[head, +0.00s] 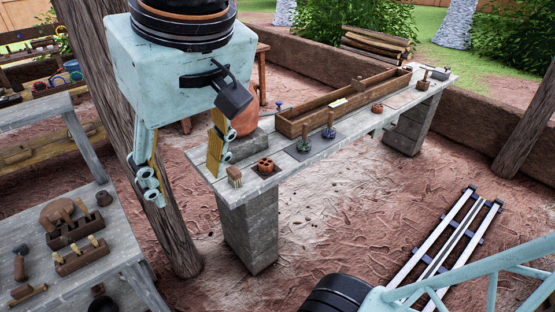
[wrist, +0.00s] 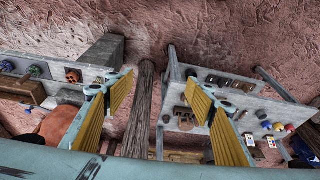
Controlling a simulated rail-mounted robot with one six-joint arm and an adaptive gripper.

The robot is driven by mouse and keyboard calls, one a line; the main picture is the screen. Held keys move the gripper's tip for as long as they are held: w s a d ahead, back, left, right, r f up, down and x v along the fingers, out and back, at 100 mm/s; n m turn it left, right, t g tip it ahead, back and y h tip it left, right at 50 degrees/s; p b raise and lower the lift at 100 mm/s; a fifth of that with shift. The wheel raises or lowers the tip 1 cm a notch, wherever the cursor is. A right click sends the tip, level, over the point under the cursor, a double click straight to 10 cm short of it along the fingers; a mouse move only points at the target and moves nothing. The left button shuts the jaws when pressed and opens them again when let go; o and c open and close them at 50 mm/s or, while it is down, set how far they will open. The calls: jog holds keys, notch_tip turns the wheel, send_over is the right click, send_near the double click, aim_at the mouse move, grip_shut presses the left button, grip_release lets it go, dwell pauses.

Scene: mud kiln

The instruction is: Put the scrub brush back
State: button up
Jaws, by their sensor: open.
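My gripper (head: 184,172) hangs large in the upper left of the head view, with its jaws apart and nothing between them. In the wrist view its two yellow-padded fingers (wrist: 160,100) are spread wide. A small brown brush-like block with pale bristles (head: 234,176) is on the near end of the long grey bench (head: 208,172), just right of the right finger in the head view. It looks like the scrub brush. I cannot make it out in the wrist view, where the left finger covers part of the bench.
A red holed block (head: 265,166) and dark mats with tools lie along the bench, before a long wooden trough (head: 300,126). A lower-left table (head: 112,252) holds wooden racks (head: 80,260) and tools. A tree trunk (head: 172,232) stands between the tables.

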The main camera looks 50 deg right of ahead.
jog(key=s, duration=0.1)
jog(key=s+a+n, duration=0.1)
jog(key=s, duration=0.1)
jog(key=s+n, duration=0.1)
jog(key=s, duration=0.1)
jog(key=shift+a+f, duration=0.3)
jog(key=shift+f, duration=0.1)
dwell(0.4)
